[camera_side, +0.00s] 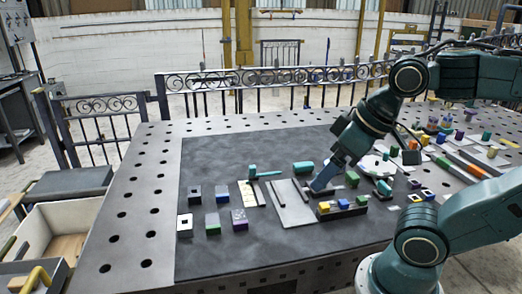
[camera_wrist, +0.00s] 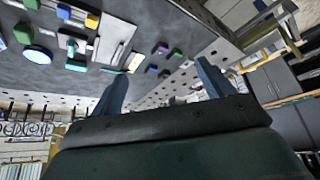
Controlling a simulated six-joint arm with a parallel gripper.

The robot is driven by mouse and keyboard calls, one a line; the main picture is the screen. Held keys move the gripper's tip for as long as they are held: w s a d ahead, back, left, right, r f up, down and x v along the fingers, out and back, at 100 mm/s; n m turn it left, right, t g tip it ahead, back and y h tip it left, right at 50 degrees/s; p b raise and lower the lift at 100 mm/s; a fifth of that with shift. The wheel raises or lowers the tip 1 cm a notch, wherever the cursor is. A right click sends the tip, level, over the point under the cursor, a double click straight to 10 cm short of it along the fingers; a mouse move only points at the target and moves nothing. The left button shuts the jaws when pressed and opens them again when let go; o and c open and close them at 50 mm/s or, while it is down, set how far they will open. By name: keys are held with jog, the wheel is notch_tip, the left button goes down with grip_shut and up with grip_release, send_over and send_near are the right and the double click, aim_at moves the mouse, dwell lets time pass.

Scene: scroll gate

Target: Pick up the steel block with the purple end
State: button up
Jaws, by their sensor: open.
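The steel block with the purple end (camera_side: 239,220) lies on the dark mat in the side view, left of centre, at the right end of the front row of small blocks. In the wrist view a small purplish block (camera_wrist: 163,47) shows near the top, but I cannot be sure it is the same one. My gripper (camera_side: 322,181) is well to the right of the block, tilted down over the mat beside a light plate. In the wrist view my gripper (camera_wrist: 162,68) has its two fingers spread apart, with nothing held between them.
A light plate with dark rails (camera_side: 293,205) lies between block and gripper. A teal hammer-shaped piece (camera_side: 262,172) is behind.

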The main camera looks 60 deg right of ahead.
jog(key=w+d+f+n+y, duration=0.1)
jog(key=w+d+f+n, duration=0.1)
jog(key=w, duration=0.4)
jog(key=w+d+f+n+g+y, duration=0.1)
jog(key=w+d+f+n, duration=0.1)
jog(key=w+f+n, duration=0.2)
jog(key=w+d+f+n+g+y, duration=0.1)
jog(key=w+d+f+n, duration=0.1)
jog(key=w+f, duration=0.3)
jog(key=w+n, duration=0.1)
jog(key=w, duration=0.3)
jog(key=shift+w+d+f, duration=0.15)
jog(key=shift+d+f, duration=0.1)
jog(key=shift+f, duration=0.05)
send_over(242, 216)
jog(key=s+d, duration=0.2)
jog(key=shift+w+a+f, duration=0.1)
jog(key=shift+a+f, duration=0.05)
jog(key=shift+f, duration=1.85)
jog(key=shift+w+a+f, duration=0.1)
jog(key=shift+f, duration=1.9)
jog(key=shift+f, duration=0.1)
